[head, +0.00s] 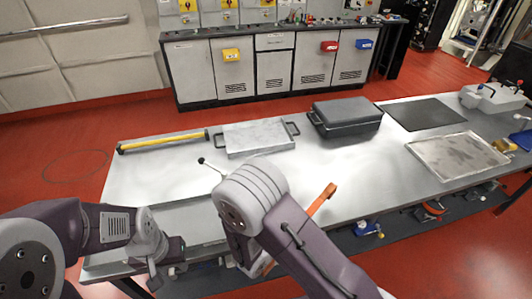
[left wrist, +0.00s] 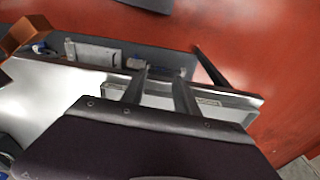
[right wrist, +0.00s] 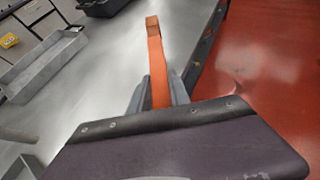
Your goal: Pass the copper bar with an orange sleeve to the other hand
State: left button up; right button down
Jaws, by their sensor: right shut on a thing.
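The copper bar with an orange sleeve (head: 320,201) sticks out past my right arm in the head view, above the table's front edge. In the right wrist view my right gripper (right wrist: 157,92) is shut on the orange-sleeved bar (right wrist: 156,65), with a bare copper end (right wrist: 152,24) pointing away. The right fingers are hidden behind my arm in the head view. My left gripper (head: 168,272) is low at the table's front left. In the left wrist view its fingers (left wrist: 162,85) are apart and empty. A copper-orange piece (left wrist: 22,36) shows at that view's upper left, apart from the fingers.
The steel table (head: 340,185) carries a yellow-and-black bar (head: 162,142), a grey tray with handles (head: 256,138), a dark case (head: 346,116), a black mat (head: 424,114) and a shallow tray (head: 457,157). Grey cabinets (head: 200,72) stand behind. The table's front middle is clear.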

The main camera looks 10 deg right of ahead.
pick_arm(q)
jog(key=shift+o, duration=1.3)
jog(key=shift+s, duration=0.1)
jog(key=w+d+r+g, duration=0.1)
jog(key=w+d+r, duration=0.2)
jog(key=w+r, duration=0.4)
jog(key=w+d+r, duration=0.3)
jog(key=w+r, duration=0.3)
jog(key=w, duration=0.1)
jog(key=w+d+r+m, duration=0.15)
jog(key=w+d, duration=0.35)
jog(key=d, duration=0.5)
jog(key=s+d+f, duration=0.1)
jog(key=d+f, duration=0.1)
jog(key=d, duration=0.3)
notch_tip(320, 180, down, 12)
jog(key=shift+m, duration=0.45)
jog(key=shift+s+d, duration=0.1)
grip_shut()
pick_arm(e)
jog(key=w+a+r+n+t+y, duration=0.1)
jog(key=a+r+n+t+y, duration=0.1)
jog(key=a, duration=0.6)
jog(key=w+a+r+n+t+y, duration=0.2)
jog(key=a+r+n+y, duration=0.2)
jog(key=a, duration=0.4)
jog(key=shift+w+n+y, duration=0.25)
jog(key=shift+n+y, duration=0.35)
jog(key=shift+n, duration=0.4)
